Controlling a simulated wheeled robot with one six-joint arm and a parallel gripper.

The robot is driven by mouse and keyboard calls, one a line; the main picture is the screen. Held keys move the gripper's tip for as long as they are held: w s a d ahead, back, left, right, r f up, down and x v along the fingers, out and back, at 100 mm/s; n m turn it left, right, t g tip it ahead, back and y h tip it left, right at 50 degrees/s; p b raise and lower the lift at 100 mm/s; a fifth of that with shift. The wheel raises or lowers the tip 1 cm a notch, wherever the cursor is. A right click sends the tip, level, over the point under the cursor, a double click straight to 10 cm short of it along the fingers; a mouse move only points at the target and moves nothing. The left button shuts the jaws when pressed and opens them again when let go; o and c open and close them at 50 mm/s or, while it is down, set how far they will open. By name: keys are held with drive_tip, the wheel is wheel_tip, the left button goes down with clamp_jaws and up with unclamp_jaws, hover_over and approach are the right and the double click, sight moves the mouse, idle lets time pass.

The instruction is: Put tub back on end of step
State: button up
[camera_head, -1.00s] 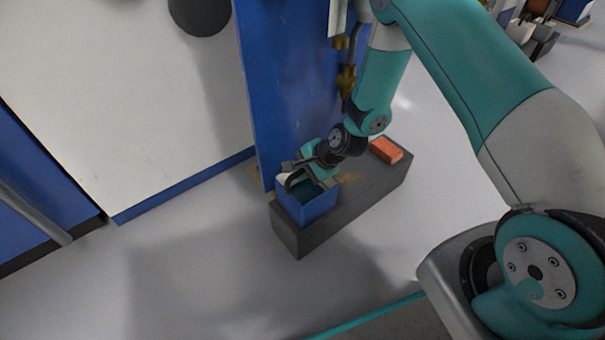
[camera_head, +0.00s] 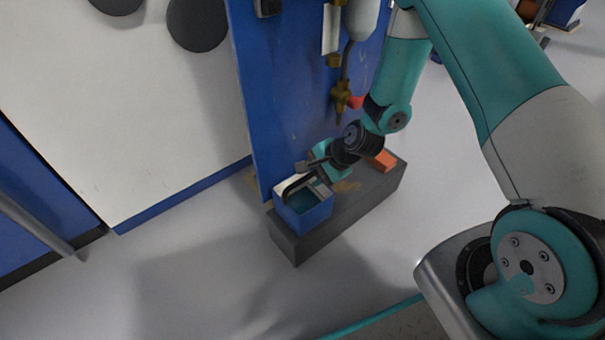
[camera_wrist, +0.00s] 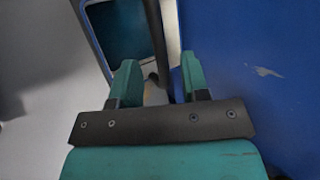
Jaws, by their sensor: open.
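The blue tub (camera_head: 306,215) is open-topped and stands on the near left end of the dark grey step (camera_head: 345,212). My gripper (camera_head: 296,178) is open, just above the tub's far rim in the head view. In the wrist view my open gripper (camera_wrist: 158,82) has two teal fingers spread apart. Part of the tub (camera_wrist: 120,32) shows beyond the fingers with its dark teal inside, and a dark bar passes between the fingers. I cannot tell whether the fingers touch that bar.
An orange block (camera_head: 384,160) lies on the step's far end. A blue upright panel (camera_head: 290,110) with brass valve fittings (camera_head: 343,97) stands right behind the step. The grey floor (camera_head: 190,260) in front and to the left is clear.

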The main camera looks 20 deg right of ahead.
drive_tip(key=s+a+r+n+g, duration=0.1)
drive_tip(key=s+a+r+n, duration=0.15)
drive_tip(key=r, duration=0.45)
drive_tip(key=s+a+r+n+y+p, duration=0.1)
drive_tip(key=s+r+n, duration=0.1)
drive_tip(key=r+n, duration=0.35)
drive_tip(key=s+a+r+n+g, duration=0.1)
drive_tip(key=s+a+r+n, duration=0.15)
drive_tip(key=r, duration=0.65)
drive_tip(key=s+r+n+g+h, duration=0.2)
drive_tip(key=s+r+n, duration=0.8)
drive_tip(key=s, duration=0.7)
wheel_tip(320, 180, up, 2)
drive_tip(key=shift+s+a+r+g, duration=0.15)
drive_tip(key=shift+a+r+g, duration=0.05)
drive_tip(key=shift+g, duration=0.1)
